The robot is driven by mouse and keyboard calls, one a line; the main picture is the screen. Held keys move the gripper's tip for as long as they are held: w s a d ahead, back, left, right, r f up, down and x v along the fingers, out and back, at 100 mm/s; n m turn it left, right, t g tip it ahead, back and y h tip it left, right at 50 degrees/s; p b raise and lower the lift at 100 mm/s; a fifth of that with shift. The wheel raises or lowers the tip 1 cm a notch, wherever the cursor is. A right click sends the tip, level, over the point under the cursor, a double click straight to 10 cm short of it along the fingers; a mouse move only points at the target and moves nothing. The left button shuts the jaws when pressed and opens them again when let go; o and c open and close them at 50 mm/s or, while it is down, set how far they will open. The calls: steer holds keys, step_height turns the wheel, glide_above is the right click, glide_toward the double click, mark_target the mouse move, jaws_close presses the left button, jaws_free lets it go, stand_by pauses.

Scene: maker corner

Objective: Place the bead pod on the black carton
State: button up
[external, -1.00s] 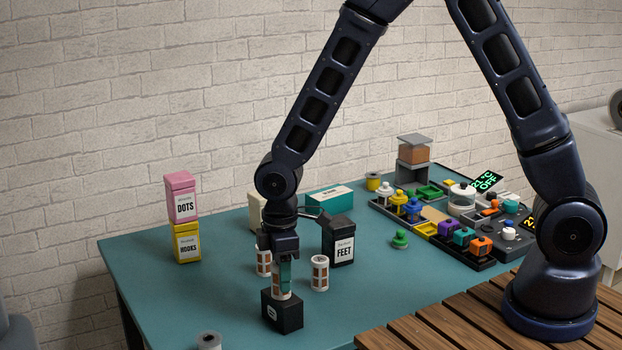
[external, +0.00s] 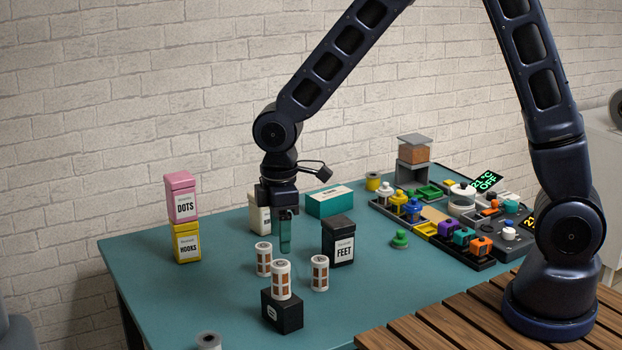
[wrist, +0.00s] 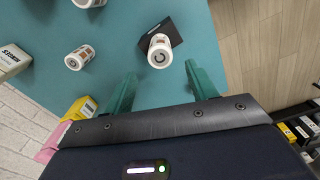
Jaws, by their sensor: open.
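A white pod with brown windows, the bead pod (external: 281,279), stands upright on the small black carton (external: 283,313). In the wrist view the pod (wrist: 159,52) shows its round end, with the carton (wrist: 174,33) partly hidden beneath it. My gripper (external: 285,250) is open and empty, above and behind the pod and apart from it. In the wrist view its two green fingers (wrist: 160,70) are spread, with nothing between them.
Two similar pods stand nearby, one behind left (external: 264,259) and one at right (external: 320,273). The black FEET box (external: 338,242) and a cream box (external: 258,214) stand behind. Pink DOTS (external: 181,197) sits on yellow HOOKS (external: 186,242).

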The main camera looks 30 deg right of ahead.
mark_target(281, 263)
steer(key=shift+r, duration=1.6)
steer(key=d+r+m+t, duration=0.1)
steer(key=d+r+m, duration=0.2)
steer(key=d+r, duration=0.6)
steer(key=d+r+m+t, duration=0.1)
steer(key=d+r+m, duration=0.4)
steer(key=d, duration=0.7)
steer(key=s+d+r+m+t, duration=0.1)
steer(key=s+d+r+m, duration=0.2)
steer(key=s+d, duration=0.3)
steer(key=s+d+r+m+t, duration=0.1)
steer(key=s+d+r+m, duration=0.3)
steer(key=s+d, duration=0.3)
steer(key=d, duration=0.5)
steer(key=shift+d+r+t, duration=0.2)
steer(key=shift+d+t, duration=0.1)
steer(key=shift+d, duration=0.1)
